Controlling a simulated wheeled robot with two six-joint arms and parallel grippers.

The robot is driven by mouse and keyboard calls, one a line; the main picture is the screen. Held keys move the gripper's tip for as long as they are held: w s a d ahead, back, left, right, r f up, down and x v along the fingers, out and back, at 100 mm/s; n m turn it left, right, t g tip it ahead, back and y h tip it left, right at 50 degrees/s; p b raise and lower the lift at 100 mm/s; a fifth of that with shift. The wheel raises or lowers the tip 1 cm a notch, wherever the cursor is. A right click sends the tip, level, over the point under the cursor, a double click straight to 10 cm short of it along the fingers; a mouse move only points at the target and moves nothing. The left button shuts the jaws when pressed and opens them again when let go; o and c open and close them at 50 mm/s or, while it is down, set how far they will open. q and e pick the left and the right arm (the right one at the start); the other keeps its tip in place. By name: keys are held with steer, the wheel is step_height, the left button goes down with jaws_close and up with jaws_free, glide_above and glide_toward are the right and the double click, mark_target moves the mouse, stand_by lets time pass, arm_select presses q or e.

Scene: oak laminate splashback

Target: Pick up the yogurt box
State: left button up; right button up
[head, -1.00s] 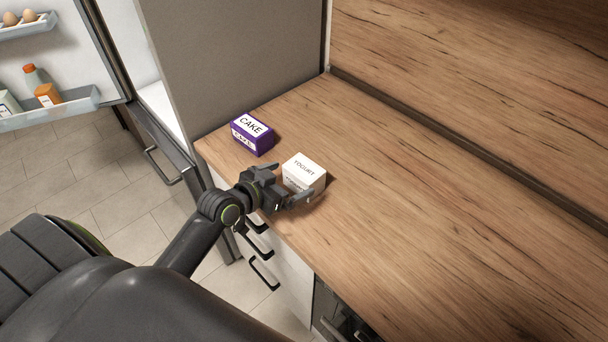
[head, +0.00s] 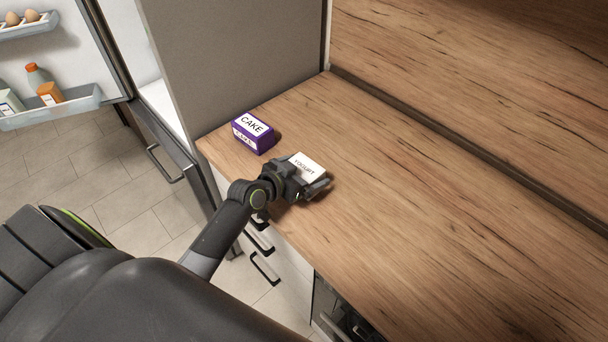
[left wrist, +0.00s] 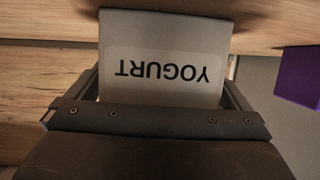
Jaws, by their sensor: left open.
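The yogurt box (head: 308,166) is white with dark lettering and sits on the wooden counter near its front edge. My left gripper (head: 306,180) is open, with its fingers on either side of the box. The gripper hides the box's near side in the head view. In the left wrist view the yogurt box (left wrist: 165,60) fills the middle between the fingers, its label upside down. The box looks close to the palm; I cannot tell whether the fingers touch it. My right gripper is not in view.
A purple cake box (head: 254,134) stands to the left of the yogurt box on the counter (head: 420,210); it shows at the right edge of the left wrist view (left wrist: 299,76). A grey panel (head: 240,60) rises behind it. The counter to the right is clear.

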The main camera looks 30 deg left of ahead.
arm_select(q)
steer(key=c, duration=0.9)
steer(key=shift+c, duration=0.7)
steer(key=shift+r, duration=0.15)
